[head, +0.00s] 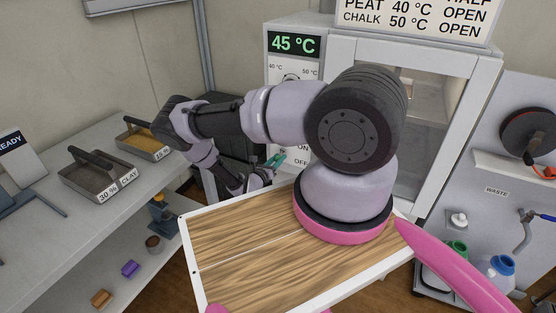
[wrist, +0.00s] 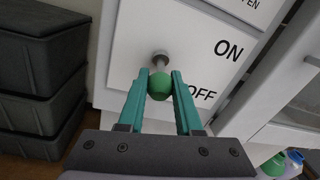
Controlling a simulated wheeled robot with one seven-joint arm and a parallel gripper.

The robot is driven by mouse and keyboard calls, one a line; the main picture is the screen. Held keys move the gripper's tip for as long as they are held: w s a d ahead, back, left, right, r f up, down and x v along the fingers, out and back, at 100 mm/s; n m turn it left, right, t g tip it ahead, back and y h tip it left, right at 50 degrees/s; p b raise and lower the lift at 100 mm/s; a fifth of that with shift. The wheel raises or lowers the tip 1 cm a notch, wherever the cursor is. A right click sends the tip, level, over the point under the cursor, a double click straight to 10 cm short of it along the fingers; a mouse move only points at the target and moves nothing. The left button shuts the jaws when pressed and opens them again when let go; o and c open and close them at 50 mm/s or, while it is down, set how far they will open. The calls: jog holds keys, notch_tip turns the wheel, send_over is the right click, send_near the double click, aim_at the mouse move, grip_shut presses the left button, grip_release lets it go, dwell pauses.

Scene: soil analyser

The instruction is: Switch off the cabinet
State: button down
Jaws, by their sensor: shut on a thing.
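The white cabinet (head: 415,53) has a glass door and a control panel on its left, with a lit display (head: 295,43) reading 45 °C. Low on the panel is a lever switch with a green ball knob (wrist: 160,84) on a metal stem. ON is printed to its upper right and OFF lower, beside the knob. The knob hangs below the stem's base in the wrist view. My gripper (wrist: 160,74) has its teal fingers shut on the knob, one on each side. In the head view my gripper (head: 276,160) is at the panel's lower part, and my arm hides some of the panel.
Dark stacked bins (wrist: 45,75) stand left of the cabinet. A bench at left holds a clay tray (head: 88,176) and another tray (head: 145,139). A waste station (head: 497,192) with bottles stands at right. A sign stands on the cabinet.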

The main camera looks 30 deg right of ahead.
jog(key=shift+w+d+f+t+h, duration=0.1)
jog(key=shift+f+t+h, duration=0.35)
jog(key=shift+h, duration=0.45)
jog(key=c, duration=0.6)
grip_release()
jog(key=v, duration=1)
jog(key=shift+s+a, duration=0.2)
jog(key=shift+a, duration=0.1)
